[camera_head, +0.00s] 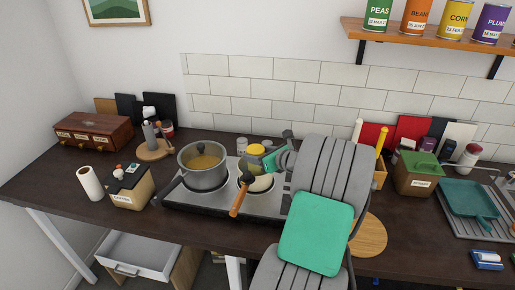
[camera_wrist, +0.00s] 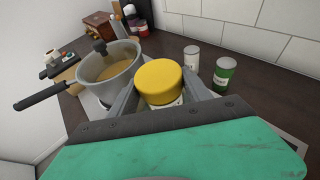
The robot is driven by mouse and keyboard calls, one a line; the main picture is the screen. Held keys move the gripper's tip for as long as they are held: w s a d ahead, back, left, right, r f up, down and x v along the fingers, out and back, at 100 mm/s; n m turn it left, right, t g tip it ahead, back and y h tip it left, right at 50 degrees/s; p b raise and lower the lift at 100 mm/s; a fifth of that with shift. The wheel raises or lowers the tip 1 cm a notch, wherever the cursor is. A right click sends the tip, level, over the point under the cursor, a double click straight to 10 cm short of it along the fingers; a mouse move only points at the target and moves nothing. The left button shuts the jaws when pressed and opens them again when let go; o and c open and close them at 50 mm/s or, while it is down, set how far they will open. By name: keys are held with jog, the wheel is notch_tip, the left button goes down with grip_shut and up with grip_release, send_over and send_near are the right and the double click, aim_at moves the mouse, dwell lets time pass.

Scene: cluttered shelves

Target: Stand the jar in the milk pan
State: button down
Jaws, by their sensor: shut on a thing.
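The jar has a yellow lid (camera_head: 256,150) and shows in the wrist view (camera_wrist: 160,78) between my gripper's two fingers. My gripper (camera_head: 262,157) is shut on the jar, which looks upright. The milk pan (camera_head: 257,186), small and pale inside with a wooden handle pointing front-left, sits on the hob. In the head view the jar is over the back part of this pan. I cannot tell whether its base touches the pan. The pan is hidden in the wrist view.
A larger grey pot (camera_head: 203,172) with yellowish contents stands on the hob (camera_head: 190,202) just left of the milk pan. The tiled wall (camera_head: 290,98) is behind.

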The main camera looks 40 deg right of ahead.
jog(key=shift+f, duration=1.25)
jog(key=shift+c, duration=2.4)
grip_release()
jog(key=shift+f, duration=0.2)
jog(key=shift+r, duration=0.1)
jog(key=shift+s+d+r, duration=0.1)
jog(key=shift+s+r, duration=0.05)
jog(key=shift+s, duration=0.2)
jog(key=v, duration=1.1)
jog(key=shift+s+b, duration=0.15)
jog(key=shift+b, duration=0.3)
jog(key=shift+r, duration=0.1)
